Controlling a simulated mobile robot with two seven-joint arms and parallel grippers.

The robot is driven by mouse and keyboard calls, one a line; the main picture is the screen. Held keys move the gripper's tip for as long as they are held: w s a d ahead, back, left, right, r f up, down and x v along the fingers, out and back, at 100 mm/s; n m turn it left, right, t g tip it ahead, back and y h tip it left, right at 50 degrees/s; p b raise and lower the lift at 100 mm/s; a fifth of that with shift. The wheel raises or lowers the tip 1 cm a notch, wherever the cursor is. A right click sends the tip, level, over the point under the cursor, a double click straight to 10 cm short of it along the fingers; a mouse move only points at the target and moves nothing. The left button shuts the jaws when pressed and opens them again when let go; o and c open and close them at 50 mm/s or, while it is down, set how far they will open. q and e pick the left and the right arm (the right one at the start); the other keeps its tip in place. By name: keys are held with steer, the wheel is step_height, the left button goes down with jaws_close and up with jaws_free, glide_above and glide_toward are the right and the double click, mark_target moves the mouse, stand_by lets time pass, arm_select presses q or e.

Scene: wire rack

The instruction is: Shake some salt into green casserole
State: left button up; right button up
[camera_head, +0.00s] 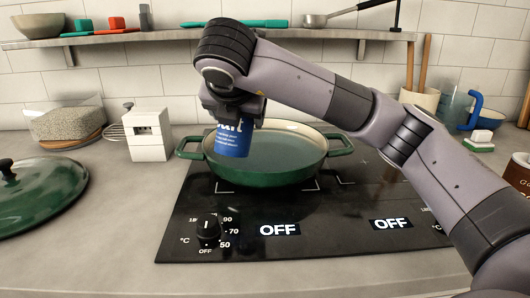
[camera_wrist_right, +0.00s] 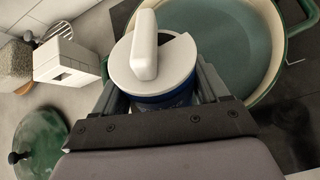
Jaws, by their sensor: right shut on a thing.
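The green casserole (camera_head: 265,174) stands on the black hob, open, with a pale rim and a grey-green inside. It also shows at the upper right of the right wrist view (camera_wrist_right: 287,18). My right gripper (camera_head: 236,108) is shut on a blue salt container (camera_head: 234,139), held at the casserole's left side, in front of its rim in the head view. The container is roughly upright with a slight tilt. In the right wrist view its white top (camera_wrist_right: 170,62) with a raised white flap faces the camera. No falling salt shows. My left gripper is not in view.
A green lid (camera_head: 38,197) lies on the counter at left. A shelf (camera_head: 160,36) runs above. The hob (camera_head: 330,222) reads OFF twice, with a knob (camera_head: 208,228) in front.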

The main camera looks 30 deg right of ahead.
steer(key=shift+r+b, duration=0.2)
steer(key=shift+b, duration=0.15)
step_height(320, 180, up, 3)
steer(key=shift+r+n+t+h+b, duration=0.2)
steer(key=shift+n+t+h+b, duration=0.2)
steer(key=shift+t+h+b, duration=0.65)
steer(key=shift+r+h, duration=0.55)
steer(key=shift+r, duration=0.05)
